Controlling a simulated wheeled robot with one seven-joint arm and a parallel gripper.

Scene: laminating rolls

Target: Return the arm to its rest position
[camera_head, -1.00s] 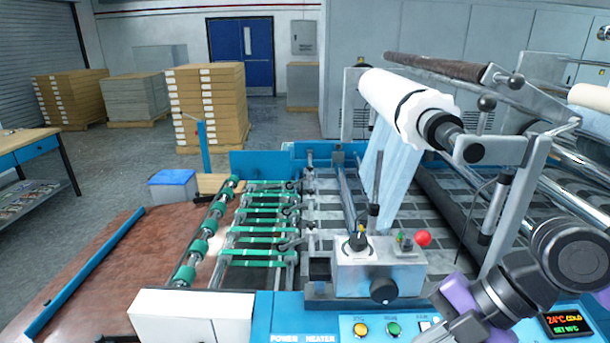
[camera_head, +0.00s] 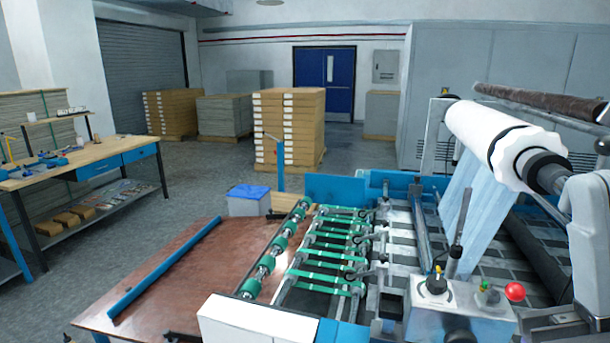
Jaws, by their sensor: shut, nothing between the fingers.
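My gripper does not show in the head view. A pale, rounded upright part at the right edge looks like a link of my arm, but I cannot be sure. It overlaps the end of the white film roll's shaft. The white film roll (camera_head: 490,140) sits on the laminating machine at the right, with a pale blue sheet (camera_head: 470,215) hanging from it.
A grey control box (camera_head: 462,308) with a red knob (camera_head: 515,291) stands at the lower right. Green rollers (camera_head: 325,264) lie beside a brown table (camera_head: 165,275). A workbench (camera_head: 85,170) stands at the left.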

